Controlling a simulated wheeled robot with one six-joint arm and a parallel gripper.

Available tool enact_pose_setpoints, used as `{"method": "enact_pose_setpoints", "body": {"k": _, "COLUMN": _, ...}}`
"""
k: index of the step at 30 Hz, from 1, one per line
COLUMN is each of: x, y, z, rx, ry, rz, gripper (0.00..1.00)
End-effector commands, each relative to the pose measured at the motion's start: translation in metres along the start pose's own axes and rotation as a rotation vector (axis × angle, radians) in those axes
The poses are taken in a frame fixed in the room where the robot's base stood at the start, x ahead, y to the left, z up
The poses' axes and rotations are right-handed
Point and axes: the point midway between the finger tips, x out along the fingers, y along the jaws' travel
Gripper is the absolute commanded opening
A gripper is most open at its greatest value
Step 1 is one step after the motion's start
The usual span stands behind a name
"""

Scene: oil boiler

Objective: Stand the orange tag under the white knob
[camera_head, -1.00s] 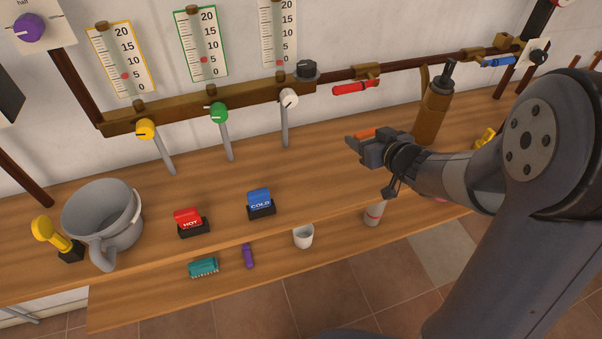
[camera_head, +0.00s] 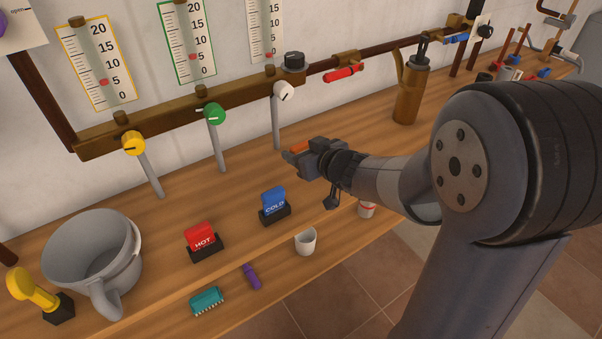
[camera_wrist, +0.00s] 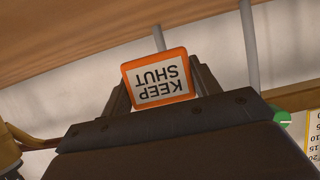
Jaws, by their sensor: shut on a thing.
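The orange tag (camera_wrist: 160,79) is between my gripper's fingers in the wrist view, its white face reading "KEEP SHUT" upside down there. In the head view only an orange strip of the tag (camera_head: 300,147) shows above the fingers. My gripper (camera_head: 296,158) is shut on it, above the counter. The white knob (camera_head: 284,91) is on the brass manifold, up and to the left of my gripper. A grey pipe (camera_head: 275,124) runs down from the knob to the counter, left of my gripper.
Red HOT (camera_head: 201,238) and blue COLD (camera_head: 273,202) tags stand in black holders on the wooden counter. A large grey pot (camera_head: 92,255) is at the left. A brass oil can (camera_head: 407,90) stands behind my arm. Bare counter lies below the green knob (camera_head: 214,113).

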Motion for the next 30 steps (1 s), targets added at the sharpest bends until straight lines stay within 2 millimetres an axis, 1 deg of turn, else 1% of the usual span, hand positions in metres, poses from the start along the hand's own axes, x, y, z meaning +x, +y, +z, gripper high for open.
{"method": "enact_pose_setpoints", "body": {"k": 6, "x": 0.014, "y": 0.0, "z": 0.033, "rx": 0.002, "ry": -0.002, "rz": 0.0, "gripper": 0.37}}
{"method": "enact_pose_setpoints", "body": {"k": 9, "x": 0.018, "y": 0.0, "z": 0.044, "rx": 0.001, "ry": -0.001, "rz": 0.0, "gripper": 0.37}}
{"method": "enact_pose_setpoints", "body": {"k": 12, "x": 0.02, "y": 0.0, "z": 0.048, "rx": 0.0, "ry": 0.0, "rz": 0.0, "gripper": 0.37}}
{"method": "enact_pose_setpoints", "body": {"k": 19, "x": 0.019, "y": 0.0, "z": 0.046, "rx": 0.0, "ry": 0.001, "rz": 0.0, "gripper": 0.37}}
{"method": "enact_pose_setpoints", "body": {"k": 23, "x": 0.021, "y": 0.0, "z": 0.05, "rx": 0.0, "ry": 0.0, "rz": 0.0, "gripper": 0.37}}
{"method": "enact_pose_setpoints", "body": {"k": 24, "x": 0.021, "y": 0.0, "z": 0.05, "rx": 0.0, "ry": 0.001, "rz": 0.0, "gripper": 0.6}}
{"method": "enact_pose_setpoints", "body": {"k": 30, "x": 0.02, "y": 0.0, "z": 0.049, "rx": 0.0, "ry": 0.0, "rz": 0.0, "gripper": 0.76}}
